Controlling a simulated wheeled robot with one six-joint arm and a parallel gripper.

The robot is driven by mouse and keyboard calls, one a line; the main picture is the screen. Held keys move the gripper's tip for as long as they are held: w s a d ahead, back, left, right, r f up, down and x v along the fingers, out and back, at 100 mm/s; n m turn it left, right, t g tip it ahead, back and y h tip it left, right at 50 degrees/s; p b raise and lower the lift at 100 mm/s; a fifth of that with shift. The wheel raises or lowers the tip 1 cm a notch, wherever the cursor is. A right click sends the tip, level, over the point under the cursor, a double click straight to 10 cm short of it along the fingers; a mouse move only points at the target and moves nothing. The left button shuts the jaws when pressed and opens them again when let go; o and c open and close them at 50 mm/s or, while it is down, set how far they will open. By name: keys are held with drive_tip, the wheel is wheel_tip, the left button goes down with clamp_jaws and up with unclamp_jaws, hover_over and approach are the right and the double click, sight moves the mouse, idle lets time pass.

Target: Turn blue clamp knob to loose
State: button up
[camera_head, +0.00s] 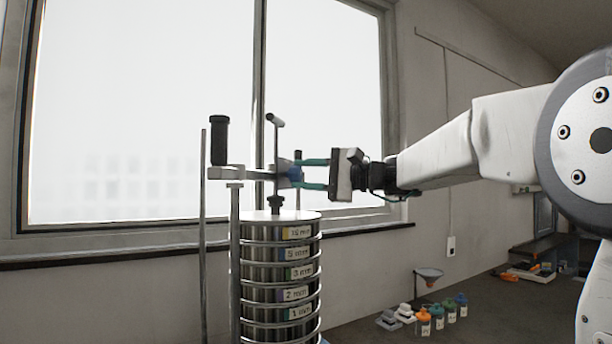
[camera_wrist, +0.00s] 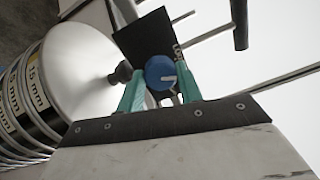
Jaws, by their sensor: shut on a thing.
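The blue clamp knob (camera_head: 296,174) sits on the side of the clamp bar (camera_head: 232,173), above the sieve stack (camera_head: 277,280). My gripper (camera_head: 303,175) reaches in from the right, with its two teal fingers at the knob. In the wrist view the round blue knob (camera_wrist: 160,71) shows a pale pointer line and lies between the teal fingers (camera_wrist: 160,85). The fingers are shut on it. The sieve stack's pale lid (camera_wrist: 85,65) is at the left there. The contact faces of the fingers are partly hidden.
A black upright handle (camera_head: 219,139) rises at the clamp bar's left end, and a T-shaped rod (camera_head: 276,150) stands above the lid. Metal posts (camera_head: 203,240) flank the stack. Several small bottles (camera_head: 437,316) and a funnel (camera_head: 429,275) are on the bench at lower right.

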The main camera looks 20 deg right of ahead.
drive_tip(key=shift+n, duration=2.1)
drive_tip(key=o, duration=1)
drive_tip(key=shift+d, duration=0.15)
drive_tip(key=v, duration=0.7)
drive_tip(key=shift+s+d+f, duration=0.1)
drive_tip(key=shift+s+d, duration=0.1)
drive_tip(key=shift+d, duration=0.05)
